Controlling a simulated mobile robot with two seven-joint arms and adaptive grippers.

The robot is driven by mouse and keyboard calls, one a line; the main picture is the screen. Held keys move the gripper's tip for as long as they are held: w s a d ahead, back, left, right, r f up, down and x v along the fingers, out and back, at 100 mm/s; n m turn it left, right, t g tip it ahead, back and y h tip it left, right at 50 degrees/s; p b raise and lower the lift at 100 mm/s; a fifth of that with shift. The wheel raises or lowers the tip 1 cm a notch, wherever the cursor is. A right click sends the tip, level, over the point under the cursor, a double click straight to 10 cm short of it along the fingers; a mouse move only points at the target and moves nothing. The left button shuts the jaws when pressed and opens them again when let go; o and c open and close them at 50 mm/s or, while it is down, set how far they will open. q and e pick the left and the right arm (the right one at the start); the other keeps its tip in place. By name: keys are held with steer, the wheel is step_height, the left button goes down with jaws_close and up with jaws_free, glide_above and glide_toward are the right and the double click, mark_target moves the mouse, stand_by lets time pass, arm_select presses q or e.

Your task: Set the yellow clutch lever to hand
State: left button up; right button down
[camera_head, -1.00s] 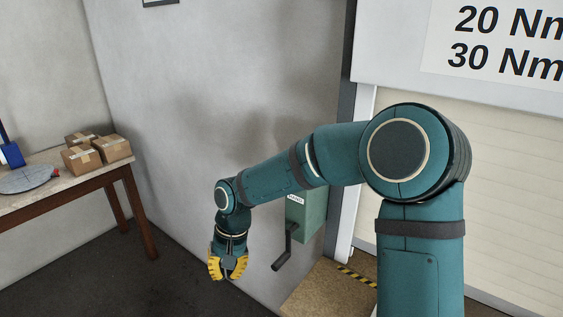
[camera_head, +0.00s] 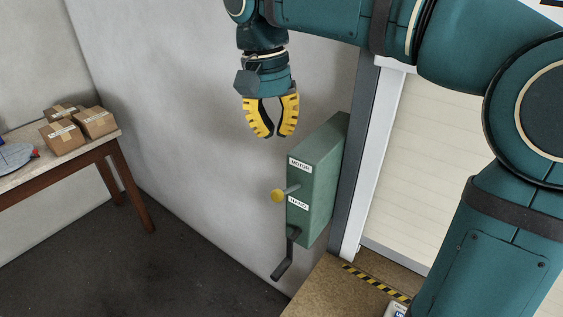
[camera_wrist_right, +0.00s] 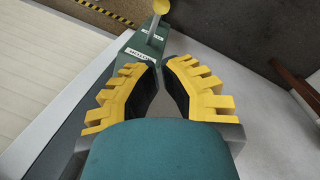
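The yellow clutch lever (camera_head: 278,195) has a round knob on a short rod. It sticks out from the left face of the green box (camera_head: 322,180), between the MOTOR label (camera_head: 300,164) above and the HAND label (camera_head: 298,203) below. My right gripper (camera_head: 275,135) points down, above and left of the box, with a gap between its yellow fingers. It is empty and apart from the lever. In the right wrist view, the lever's knob (camera_wrist_right: 160,7) shows at the top edge, beyond the fingertips (camera_wrist_right: 160,67). My left gripper is out of view.
A dark crank handle (camera_head: 285,257) hangs below the lever on the box. The grey wall (camera_head: 200,130) lies behind the gripper. A door post (camera_head: 362,150) stands right of the box. A table (camera_head: 40,178) with cartons (camera_head: 64,135) is at far left.

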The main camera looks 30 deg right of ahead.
mark_target(276, 193)
arm_select(q)
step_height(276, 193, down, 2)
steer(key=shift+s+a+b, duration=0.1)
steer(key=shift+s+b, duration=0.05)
steer(key=shift+b, duration=0.8)
arm_select(e)
step_height(276, 193, down, 10)
steer(key=s, duration=0.1)
steer(key=shift+s+d, duration=0.2)
steer(key=shift+s, duration=0.15)
